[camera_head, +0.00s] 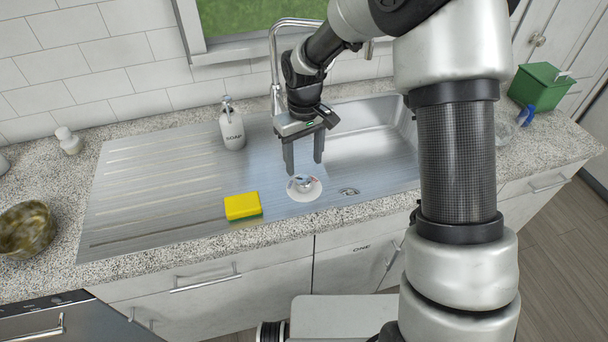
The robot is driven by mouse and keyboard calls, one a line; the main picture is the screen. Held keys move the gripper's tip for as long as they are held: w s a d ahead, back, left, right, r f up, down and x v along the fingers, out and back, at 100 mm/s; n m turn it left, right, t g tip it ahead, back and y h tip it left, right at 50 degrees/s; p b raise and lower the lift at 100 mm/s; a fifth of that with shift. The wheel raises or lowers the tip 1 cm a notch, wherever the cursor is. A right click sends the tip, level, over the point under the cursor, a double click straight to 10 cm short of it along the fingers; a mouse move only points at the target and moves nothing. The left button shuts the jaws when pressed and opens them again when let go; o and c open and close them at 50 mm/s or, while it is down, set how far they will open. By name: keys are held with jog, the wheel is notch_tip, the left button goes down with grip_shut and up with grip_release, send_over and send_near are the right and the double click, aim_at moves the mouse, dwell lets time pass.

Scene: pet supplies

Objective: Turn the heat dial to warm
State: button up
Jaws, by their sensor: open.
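A small round dial (303,184) with a silver knob on a white disc sits on the steel drainboard, near its front edge beside the sink basin. Its markings are too small to read, so I cannot tell its setting. My gripper (304,168) points down over the drainboard. Its two dark fingers are spread apart and empty. The fingertips appear just above or behind the dial; I cannot tell whether they touch it.
A yellow and green sponge (242,206) lies left of the dial. A white soap bottle (231,126) stands behind it. The tall faucet (274,62) rises behind my gripper. A green box (538,88) stands at the far right. The left drainboard (150,185) is clear.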

aim_at(304, 179)
notch_tip(304, 179, down, 7)
jog(key=shift+r, duration=0.2)
jog(key=c, duration=1.1)
